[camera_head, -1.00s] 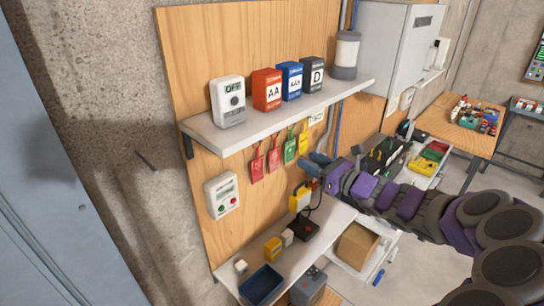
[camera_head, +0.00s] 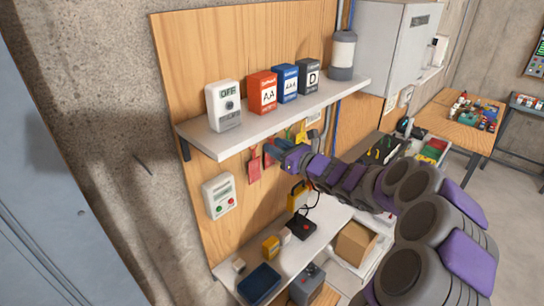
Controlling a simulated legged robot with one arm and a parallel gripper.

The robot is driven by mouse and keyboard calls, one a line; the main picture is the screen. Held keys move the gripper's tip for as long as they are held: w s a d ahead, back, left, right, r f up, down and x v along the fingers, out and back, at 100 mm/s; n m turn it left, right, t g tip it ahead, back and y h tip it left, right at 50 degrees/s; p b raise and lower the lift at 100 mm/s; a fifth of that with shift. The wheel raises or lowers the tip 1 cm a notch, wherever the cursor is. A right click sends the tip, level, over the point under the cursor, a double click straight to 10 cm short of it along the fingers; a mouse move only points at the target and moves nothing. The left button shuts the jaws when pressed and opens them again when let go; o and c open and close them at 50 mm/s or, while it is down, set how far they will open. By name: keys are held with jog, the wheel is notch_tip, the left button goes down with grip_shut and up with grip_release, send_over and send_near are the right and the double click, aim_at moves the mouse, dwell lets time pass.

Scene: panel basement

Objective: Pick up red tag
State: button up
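Two red tags hang from the underside of the upper shelf against the wooden panel. The left red tag (camera_head: 254,169) is in clear view. The other red tag (camera_head: 267,160) hangs just right of it and is partly hidden by my gripper. My gripper (camera_head: 274,149) reaches in from the right, with its two blue-grey fingers apart and pointing left. Its fingertips are beside the right red tag; I cannot tell whether they touch it. A yellow tag (camera_head: 302,134) hangs further right.
The white upper shelf (camera_head: 235,142) is close above my gripper and holds a timer (camera_head: 223,106) and battery boxes (camera_head: 262,93). A white button box (camera_head: 219,196) is on the panel below left. A lower shelf (camera_head: 300,254) holds a yellow item, a joystick and a blue tray (camera_head: 260,284).

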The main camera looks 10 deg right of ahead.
jog(key=shift+a, duration=0.1)
jog(key=shift+w+a+f, duration=0.1)
jog(key=shift+a, duration=0.1)
jog(key=c, duration=0.3)
grip_shut()
jog(key=shift+r, duration=0.6)
jog(key=b+v, duration=0.2)
jog(key=v, duration=1.6)
jog(key=shift+r, duration=0.25)
